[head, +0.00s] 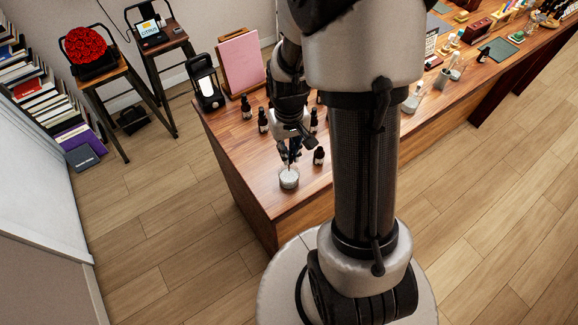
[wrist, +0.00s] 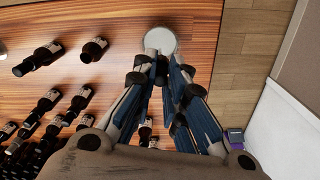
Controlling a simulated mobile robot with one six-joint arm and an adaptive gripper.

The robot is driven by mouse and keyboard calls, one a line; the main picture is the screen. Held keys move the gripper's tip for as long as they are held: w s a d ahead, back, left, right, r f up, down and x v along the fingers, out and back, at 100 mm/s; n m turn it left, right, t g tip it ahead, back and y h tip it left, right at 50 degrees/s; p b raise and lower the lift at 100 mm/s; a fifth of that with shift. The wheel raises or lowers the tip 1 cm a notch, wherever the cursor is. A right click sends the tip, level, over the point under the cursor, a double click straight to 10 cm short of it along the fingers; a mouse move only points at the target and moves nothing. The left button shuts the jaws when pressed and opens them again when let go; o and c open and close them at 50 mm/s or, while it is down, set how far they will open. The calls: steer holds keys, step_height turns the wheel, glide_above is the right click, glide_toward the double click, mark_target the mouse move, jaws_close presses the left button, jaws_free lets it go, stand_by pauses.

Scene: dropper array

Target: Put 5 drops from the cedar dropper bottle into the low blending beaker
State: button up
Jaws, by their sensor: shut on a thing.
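The low beaker (head: 289,181) is clear and short and stands near the table's corner. It also shows in the wrist view (wrist: 161,40), beyond the fingertips. My gripper (head: 291,153) points down just above the beaker, apart from the tabletop. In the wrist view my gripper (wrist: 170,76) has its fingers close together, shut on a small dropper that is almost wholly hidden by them. Several dark dropper bottles (head: 263,121) with pale labels stand around the gripper. One bottle (head: 319,156) stands right of the beaker. I cannot read which bottle is cedar.
The wooden table (head: 235,150) has bare room left of the beaker, and its front edge is close. A lantern (head: 206,88) and a pink board (head: 241,63) stand at the back left. More bottles (wrist: 38,58) show left in the wrist view. Stools (head: 110,80) stand beyond the table.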

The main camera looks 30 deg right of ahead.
stand_by(0.4)
steer(key=shift+r+p, duration=1.6)
steer(key=shift+r, duration=0.45)
